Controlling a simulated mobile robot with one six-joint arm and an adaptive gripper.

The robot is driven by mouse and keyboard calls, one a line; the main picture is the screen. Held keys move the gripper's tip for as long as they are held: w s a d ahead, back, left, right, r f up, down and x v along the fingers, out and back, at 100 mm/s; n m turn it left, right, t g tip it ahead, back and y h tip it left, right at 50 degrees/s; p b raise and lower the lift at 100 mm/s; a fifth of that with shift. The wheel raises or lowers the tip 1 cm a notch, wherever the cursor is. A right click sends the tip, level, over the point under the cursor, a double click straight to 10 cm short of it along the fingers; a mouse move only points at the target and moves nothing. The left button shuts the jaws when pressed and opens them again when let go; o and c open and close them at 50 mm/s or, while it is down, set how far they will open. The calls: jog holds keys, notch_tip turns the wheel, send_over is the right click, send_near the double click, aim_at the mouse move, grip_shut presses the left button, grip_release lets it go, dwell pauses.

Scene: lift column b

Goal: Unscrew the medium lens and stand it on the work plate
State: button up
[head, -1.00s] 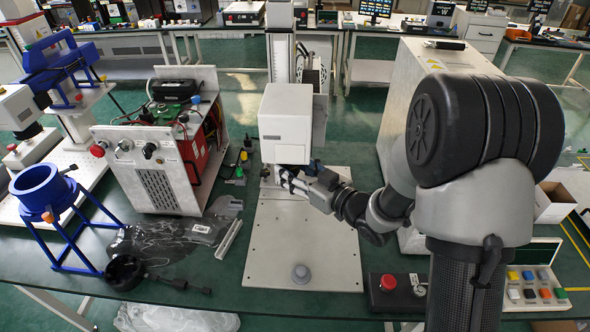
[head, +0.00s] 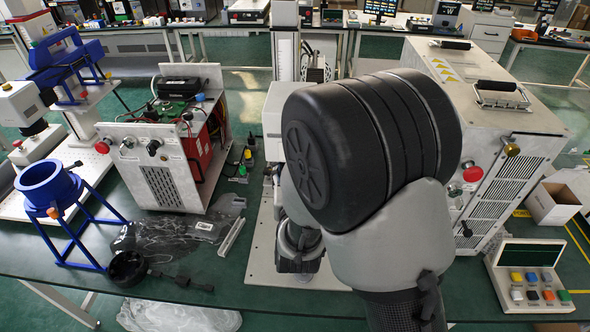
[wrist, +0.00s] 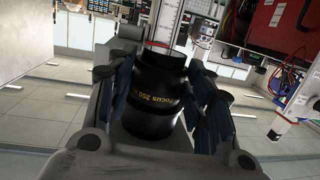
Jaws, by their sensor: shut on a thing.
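My gripper (wrist: 160,80) is shut on the medium lens (wrist: 157,95), a black cylinder with yellow "FOCUS" lettering, in the wrist view. One finger presses each side of its barrel. The wrist view does not settle whether the lens touches anything else.
Left of the plate stand an open electronics unit (head: 160,175), a crumpled dark bag (head: 165,237) and a blue ring stand (head: 50,190). A white cabinet (head: 490,120) stands to the right. A button box (head: 530,278) lies front right.

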jog(key=m+h, duration=0.1)
jog(key=h, duration=0.1)
jog(key=a+m+h, duration=0.1)
jog(key=m+h, duration=0.1)
jog(key=shift+w+a+r+m+h, duration=0.1)
jog(key=shift+r+m+h, duration=0.1)
jog(key=shift+m+h, duration=0.15)
jog(key=shift+h, duration=0.35)
jog(key=shift+d+f+b, duration=0.2)
jog(key=shift+f+b, duration=1.1)
jog(key=shift+f, duration=0.35)
